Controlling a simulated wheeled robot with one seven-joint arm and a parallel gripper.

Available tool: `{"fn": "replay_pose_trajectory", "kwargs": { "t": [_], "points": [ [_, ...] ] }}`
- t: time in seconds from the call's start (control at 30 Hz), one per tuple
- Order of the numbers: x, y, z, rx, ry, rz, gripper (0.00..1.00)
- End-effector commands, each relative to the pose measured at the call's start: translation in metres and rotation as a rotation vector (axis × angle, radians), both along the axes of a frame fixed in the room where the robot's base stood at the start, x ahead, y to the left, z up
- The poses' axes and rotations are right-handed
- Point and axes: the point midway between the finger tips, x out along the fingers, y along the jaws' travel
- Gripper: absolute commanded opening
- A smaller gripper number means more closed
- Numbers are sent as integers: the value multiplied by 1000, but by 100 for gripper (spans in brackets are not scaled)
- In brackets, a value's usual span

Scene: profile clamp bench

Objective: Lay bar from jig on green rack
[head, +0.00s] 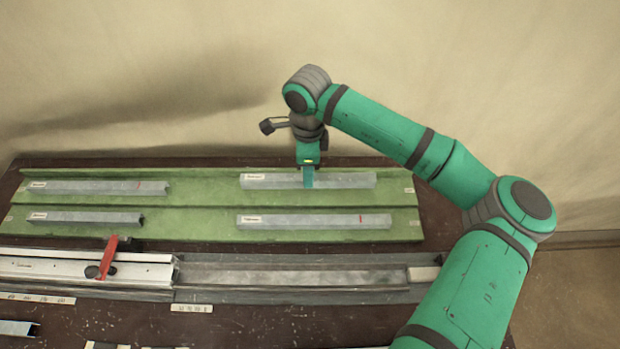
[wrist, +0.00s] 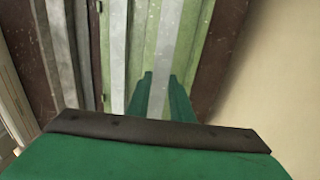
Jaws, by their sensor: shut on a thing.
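My gripper (head: 308,185) is over the back right of the green rack (head: 205,202), its fingers shut around the middle of a grey metal bar (head: 348,180). The bar lies lengthwise along the rack's back row, on or very close to the surface; I cannot tell if a gap is left. In the wrist view, the same bar (wrist: 172,38) runs between the two fingertips (wrist: 162,82). The jig (head: 300,275) is the long metal channel in front of the rack. Its right stretch holds no bar. A red clamp lever (head: 108,257) stands upright on its left part.
Three other bars lie on the rack: back left (head: 95,187), front left (head: 86,218) and front right (head: 315,221). A short dark profile piece (head: 18,328) and label strips lie on the brown bench (head: 250,325). A beige wall (head: 180,70) rises behind.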

Motion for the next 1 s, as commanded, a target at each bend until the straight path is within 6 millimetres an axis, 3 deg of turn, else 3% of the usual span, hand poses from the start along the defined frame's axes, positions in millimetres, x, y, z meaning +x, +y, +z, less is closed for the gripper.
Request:
{"fn": "replay_pose_trajectory", "kwargs": {
  "t": [0.17, 0.43, 0.83, 0.87, 0.9, 0.93, 1.0],
  "points": [
    [6, -3, -7, 1, 1, -6, 0],
    [9, -4, -40, 2, 2, -6, 0],
    [10, -5, -44, -1, -1, -5, 0],
    [10, -4, -45, -1, 0, -5, 22],
    [10, -4, -45, 0, 0, -5, 32],
    [10, -4, -45, 0, 0, -5, 39],
    [10, -4, -45, 0, 0, -5, 39]
  ]
}}
